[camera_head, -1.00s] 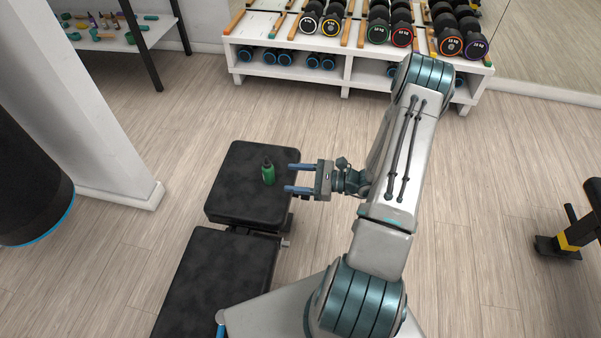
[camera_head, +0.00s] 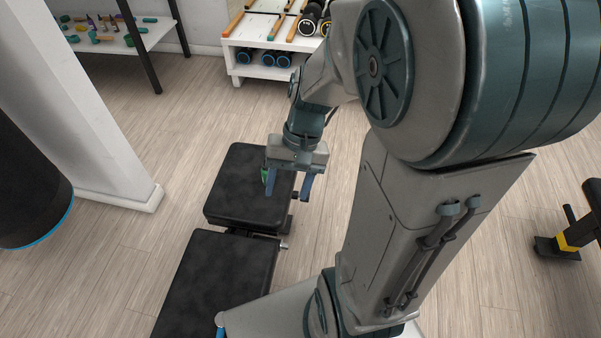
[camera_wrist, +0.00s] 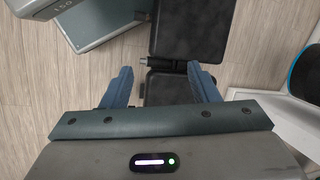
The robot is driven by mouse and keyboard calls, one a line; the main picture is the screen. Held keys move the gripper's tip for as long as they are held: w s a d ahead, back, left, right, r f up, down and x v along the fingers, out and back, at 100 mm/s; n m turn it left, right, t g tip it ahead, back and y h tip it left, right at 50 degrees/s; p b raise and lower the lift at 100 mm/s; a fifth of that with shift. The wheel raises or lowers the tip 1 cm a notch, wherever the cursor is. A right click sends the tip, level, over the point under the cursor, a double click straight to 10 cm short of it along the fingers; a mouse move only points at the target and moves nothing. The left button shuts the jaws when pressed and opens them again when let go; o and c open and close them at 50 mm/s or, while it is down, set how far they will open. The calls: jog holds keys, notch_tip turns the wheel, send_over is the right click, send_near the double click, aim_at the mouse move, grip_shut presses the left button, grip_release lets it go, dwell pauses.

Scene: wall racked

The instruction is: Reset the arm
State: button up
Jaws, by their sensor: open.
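My gripper (camera_head: 288,187) is open, with its two blue fingers apart and pointing down. In the head view it shows in front of the right side of the black bench seat (camera_head: 240,200). The green bottle (camera_head: 264,176) is mostly hidden behind the gripper in that view; a strip of green shows by the left finger. In the wrist view the fingers (camera_wrist: 161,87) are spread with nothing between them, and the black bench lies below. The bottle does not show in the wrist view.
A longer black bench pad (camera_head: 215,285) lies nearer. A white dumbbell rack (camera_head: 262,68) stands at the back, partly hidden by my arm. A punching bag (camera_head: 25,190) and white pillar (camera_head: 95,120) are left. A shelf with small items (camera_head: 120,45) is back left.

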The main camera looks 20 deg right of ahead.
notch_tip(320, 180, up, 26)
jog(key=s+d+n+t+h+p, duration=0.1)
jog(key=s+n+t+h+p, duration=0.1)
jog(key=p, duration=1.6)
jog(key=n+t+h, duration=0.1)
jog(key=t, duration=0.1)
jog(key=shift+s+d+f+t+h, duration=0.15)
jog(key=shift+d+f+t+h, duration=0.05)
jog(key=shift+f+t+h, duration=0.1)
jog(key=shift+c, duration=0.3)
